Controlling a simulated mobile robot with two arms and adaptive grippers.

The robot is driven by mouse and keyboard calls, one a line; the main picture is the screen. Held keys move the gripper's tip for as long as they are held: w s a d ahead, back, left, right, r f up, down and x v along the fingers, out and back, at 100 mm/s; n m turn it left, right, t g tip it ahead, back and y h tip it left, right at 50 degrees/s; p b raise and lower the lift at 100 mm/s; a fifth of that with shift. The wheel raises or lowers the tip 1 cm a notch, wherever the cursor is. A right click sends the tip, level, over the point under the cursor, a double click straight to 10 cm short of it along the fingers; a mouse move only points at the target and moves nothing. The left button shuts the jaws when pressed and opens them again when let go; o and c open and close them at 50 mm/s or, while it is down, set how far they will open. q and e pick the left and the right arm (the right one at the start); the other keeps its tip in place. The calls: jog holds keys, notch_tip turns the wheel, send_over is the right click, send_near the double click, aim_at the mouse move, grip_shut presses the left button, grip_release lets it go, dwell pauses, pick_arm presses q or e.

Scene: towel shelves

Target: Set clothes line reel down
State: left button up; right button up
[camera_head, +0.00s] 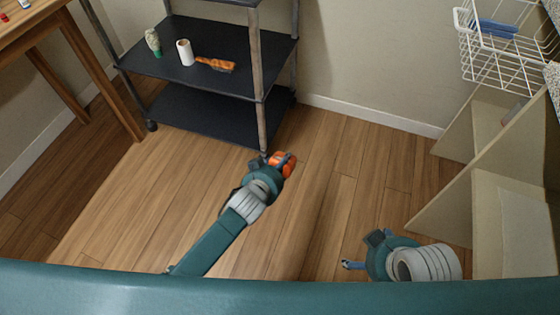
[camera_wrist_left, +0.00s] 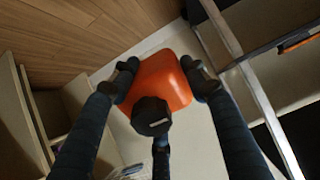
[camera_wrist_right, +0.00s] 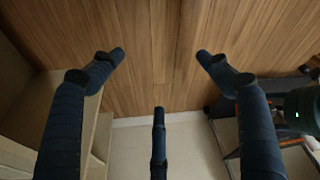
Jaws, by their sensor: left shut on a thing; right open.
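The clothes line reel (camera_head: 287,163) is orange and shows at the end of my left arm in the head view. In the left wrist view the orange reel (camera_wrist_left: 165,82) has a black round knob on its near side. My left gripper (camera_head: 275,161) is shut on it, with a finger on each side, and holds it in front of the dark shelf unit. My right gripper (camera_wrist_right: 160,58) is open and empty in the right wrist view. In the head view it sits low at the right, partly hidden behind its wrist.
The dark shelf unit (camera_head: 215,117) bears a white roll (camera_head: 185,52), an orange-handled brush (camera_head: 215,64) and a green-and-pale bottle (camera_head: 153,42). A wooden table (camera_head: 35,25) stands at left. Beige shelving (camera_head: 478,180) and a white wire basket (camera_head: 490,60) are at right. The wooden floor between is clear.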

pick_arm(q)
jog(key=shift+s+a+f+t+b, duration=0.15)
jog(key=shift+s+f+t+b, duration=0.1)
jog(key=shift+s+b, duration=0.35)
jog(key=shift+s+a+f+t+b, duration=0.1)
jog(key=shift+s+f+t+b, duration=0.15)
jog(key=shift+s+b, duration=0.3)
jog(key=shift+s+a+r+t+h+b, duration=0.15)
jog(key=shift+s+a+t+h+b, duration=0.1)
jog(key=shift+s+t+h+b, duration=0.3)
pick_arm(e)
jog(key=w+a+r+t+y, duration=0.1)
jog(key=w+a+r+t, duration=0.2)
jog(key=w, duration=0.7)
pick_arm(q)
jog(key=shift+s+a+f+p, duration=0.15)
jog(key=shift+s+a+p, duration=0.05)
jog(key=shift+s+p, duration=0.25)
jog(key=shift+s+a+f+p, duration=0.15)
jog(key=shift+s+p, duration=0.15)
jog(key=shift+s, duration=0.25)
pick_arm(e)
jog(key=s+d+f+g, duration=0.2)
jog(key=s+f, duration=0.1)
jog(key=s, duration=0.5)
jog(key=shift+s+d+f+h, duration=0.3)
jog(key=shift+h, duration=0.1)
jog(key=shift+o, duration=0.3)
